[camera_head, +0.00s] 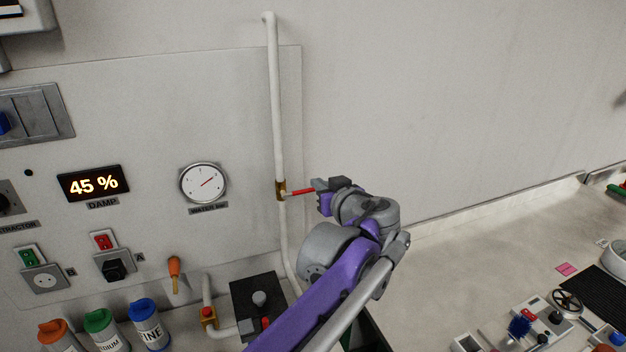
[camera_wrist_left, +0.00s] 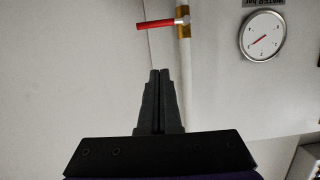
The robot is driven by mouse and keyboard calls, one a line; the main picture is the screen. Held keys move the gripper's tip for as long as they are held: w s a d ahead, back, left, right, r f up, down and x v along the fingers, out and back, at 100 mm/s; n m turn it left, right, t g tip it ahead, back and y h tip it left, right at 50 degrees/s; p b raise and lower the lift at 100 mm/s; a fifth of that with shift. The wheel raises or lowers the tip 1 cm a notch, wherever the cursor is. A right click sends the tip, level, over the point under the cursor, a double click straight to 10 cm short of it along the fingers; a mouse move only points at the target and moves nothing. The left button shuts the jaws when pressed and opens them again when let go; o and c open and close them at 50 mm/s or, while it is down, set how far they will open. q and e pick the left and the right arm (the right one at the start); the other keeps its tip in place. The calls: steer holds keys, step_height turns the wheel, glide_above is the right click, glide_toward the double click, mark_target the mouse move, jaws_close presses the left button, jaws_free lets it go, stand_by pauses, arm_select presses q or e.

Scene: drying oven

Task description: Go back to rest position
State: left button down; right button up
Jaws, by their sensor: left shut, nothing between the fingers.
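My left gripper (camera_head: 318,186) is at the wall in the middle of the head view, just right of a red valve handle (camera_head: 302,191) on a white vertical pipe (camera_head: 277,110). In the left wrist view the left gripper (camera_wrist_left: 160,72) is shut with its fingers together and empty. The red handle (camera_wrist_left: 155,24) shows beyond the fingertips there, sticking out sideways from the brass valve (camera_wrist_left: 183,22), with a visible gap to the fingers. My right gripper is in neither view.
A wall panel at left holds a round gauge (camera_head: 204,183), a display (camera_head: 93,183) reading 45 % and sockets. Several capped bottles (camera_head: 148,325) and a black box (camera_head: 258,300) stand below. The counter (camera_head: 480,250) at right has tools near its front; its back part is clear.

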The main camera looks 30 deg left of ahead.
arm_select(q)
steer(key=s+d+f+m+g+h, duration=0.1)
steer(key=s+d+f+m+h, duration=0.2)
steer(key=s+f, duration=0.4)
steer(key=s+d+f+m+g+h, duration=0.1)
steer(key=s+d+f+m+h, duration=0.2)
steer(key=s+f, duration=0.5)
steer(key=s+d+f+m+g+h, duration=0.1)
steer(key=s+d+f+m+h, duration=0.2)
steer(key=s+f, duration=0.5)
step_height(320, 180, down, 6)
steer(key=d+h, duration=0.1)
steer(key=h, duration=0.1)
steer(key=shift+s+d+m+g+h, duration=0.15)
steer(key=shift+d+m+g+h, duration=0.15)
steer(key=shift+d, duration=0.1)
steer(key=shift+r, duration=0.1)
